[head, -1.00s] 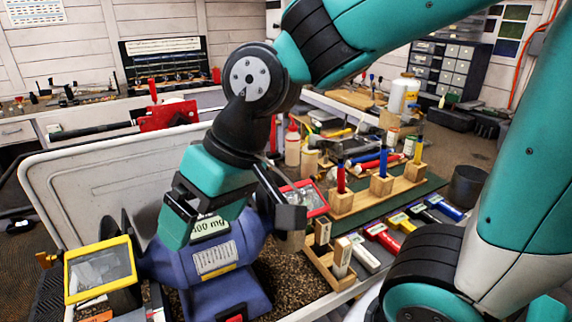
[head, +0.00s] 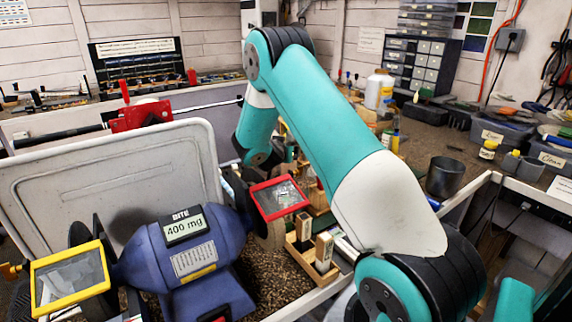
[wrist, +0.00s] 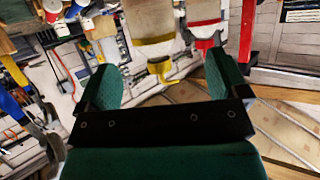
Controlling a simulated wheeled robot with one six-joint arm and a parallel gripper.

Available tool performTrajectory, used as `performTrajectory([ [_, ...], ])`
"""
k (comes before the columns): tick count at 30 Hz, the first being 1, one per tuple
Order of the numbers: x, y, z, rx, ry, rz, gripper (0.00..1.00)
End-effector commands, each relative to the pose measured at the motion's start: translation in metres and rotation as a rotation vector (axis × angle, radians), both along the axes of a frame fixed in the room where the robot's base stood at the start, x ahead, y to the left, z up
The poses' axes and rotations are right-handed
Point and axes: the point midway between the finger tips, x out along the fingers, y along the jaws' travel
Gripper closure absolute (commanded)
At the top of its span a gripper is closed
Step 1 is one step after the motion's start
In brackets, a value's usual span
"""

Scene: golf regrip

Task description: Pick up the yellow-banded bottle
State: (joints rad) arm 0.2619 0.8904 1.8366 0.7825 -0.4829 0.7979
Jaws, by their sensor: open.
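A white bottle (head: 378,88) with a yellowish band stands on the far bench in the head view, right of my raised arm. A small bottle with yellow on it (head: 488,149) stands on the right bench; I cannot tell for sure which is the yellow-banded one. My gripper (wrist: 163,82) shows in the wrist view, open, with two green fingers apart and nothing between them. In the head view my arm hides the gripper.
A blue bench grinder (head: 190,250) with yellow- and red-framed shields stands in front. A grey lid-like panel (head: 110,175) rises behind it. A dark cup (head: 445,177) and labelled bins (head: 500,132) are on the right bench. Wooden blocks (head: 312,245) stand beside the grinder.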

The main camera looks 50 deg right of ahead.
Motion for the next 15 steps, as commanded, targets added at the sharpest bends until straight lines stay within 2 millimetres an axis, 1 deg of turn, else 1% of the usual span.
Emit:
performTrajectory([
  [5,0.003,-0.017,-0.008,-0.021,0.020,-0.010,0.08],
  [11,0.012,-0.036,-0.014,-0.018,0.019,-0.009,0.08],
  [15,0.021,-0.053,-0.024,-0.018,0.018,-0.009,0.08],
])
